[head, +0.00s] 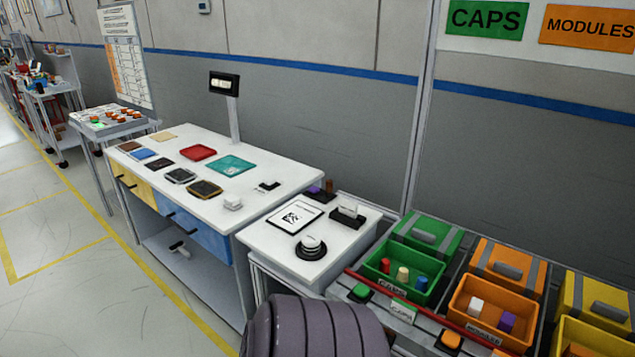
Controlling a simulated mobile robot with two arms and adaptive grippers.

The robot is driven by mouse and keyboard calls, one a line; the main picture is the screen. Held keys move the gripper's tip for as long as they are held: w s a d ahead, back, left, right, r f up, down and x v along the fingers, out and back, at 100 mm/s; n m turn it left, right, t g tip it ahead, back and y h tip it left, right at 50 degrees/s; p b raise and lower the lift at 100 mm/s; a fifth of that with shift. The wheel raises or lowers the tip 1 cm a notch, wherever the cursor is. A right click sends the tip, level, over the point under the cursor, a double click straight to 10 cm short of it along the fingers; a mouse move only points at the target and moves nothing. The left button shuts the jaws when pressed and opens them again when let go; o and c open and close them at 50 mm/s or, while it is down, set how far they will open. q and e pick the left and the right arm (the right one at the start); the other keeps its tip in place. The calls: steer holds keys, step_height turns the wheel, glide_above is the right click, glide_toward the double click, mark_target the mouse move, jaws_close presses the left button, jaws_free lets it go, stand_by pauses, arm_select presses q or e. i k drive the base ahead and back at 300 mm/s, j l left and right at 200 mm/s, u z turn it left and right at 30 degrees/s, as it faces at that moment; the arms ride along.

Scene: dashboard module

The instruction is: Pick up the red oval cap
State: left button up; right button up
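A small red cap (386,265) stands upright in the open green bin (372,283) labelled CAPS, at the right of the head view. It is at the left end of a short row, beside a cream cap (403,274) and a blue cap (421,283). Its oval outline is too small to make out. Neither of my grippers is in view. A ribbed grey part of my own body fills the bottom middle and hides what is behind it.
An orange bin (470,320) with a white and a purple block stands right of the green bin. A red bar (420,306) runs along the bins' front. The white side table (290,262) holds a black round stand (311,250). A long workbench (240,205) stands left.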

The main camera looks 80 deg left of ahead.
mark_target(384, 268)
steer(key=u, duration=2.2)
steer(key=i+j+z, duration=0.1)
steer(key=j, duration=0.2)
steer(key=i+j+z, duration=0.1)
steer(key=j, duration=0.2)
steer(key=i, duration=0.05)
